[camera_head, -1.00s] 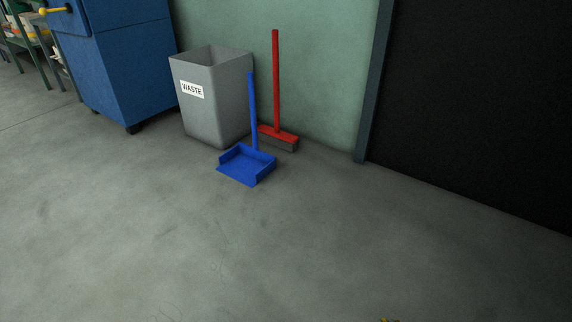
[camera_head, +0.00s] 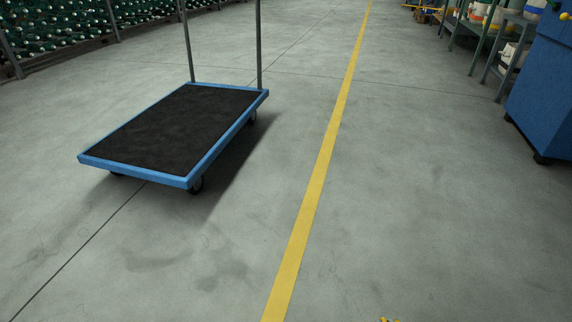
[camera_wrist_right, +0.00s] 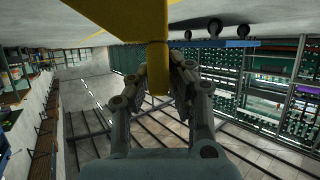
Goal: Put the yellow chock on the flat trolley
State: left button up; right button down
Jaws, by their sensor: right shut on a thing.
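The flat trolley (camera_head: 170,125) stands left of centre in the head view, with a black deck, a blue rim and upright handle posts at its far end. Its deck is empty. In the right wrist view, the trolley's blue edge (camera_wrist_right: 240,43) and dark wheels show upside down at the upper right. My right gripper (camera_wrist_right: 162,68) is shut on the yellow chock (camera_wrist_right: 157,60), seen as a yellow bar between the fingers. A tiny yellowish piece (camera_head: 388,319) shows at the head view's bottom edge; I cannot tell what it is. My left gripper is not in view.
A yellow floor line (camera_head: 318,180) runs to the right of the trolley. A blue cabinet (camera_head: 542,90) and green shelving (camera_head: 480,35) stand at the right. The floor before the trolley is clear.

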aim_at(185, 122)
jog(key=i+j+u, duration=0.35)
jog(key=j, duration=0.3)
jog(key=i+j+u, duration=0.35)
jog(key=j, duration=0.25)
jog(key=i+j+u, duration=0.35)
jog(key=i, duration=0.25)
jog(key=i+j, duration=0.3)
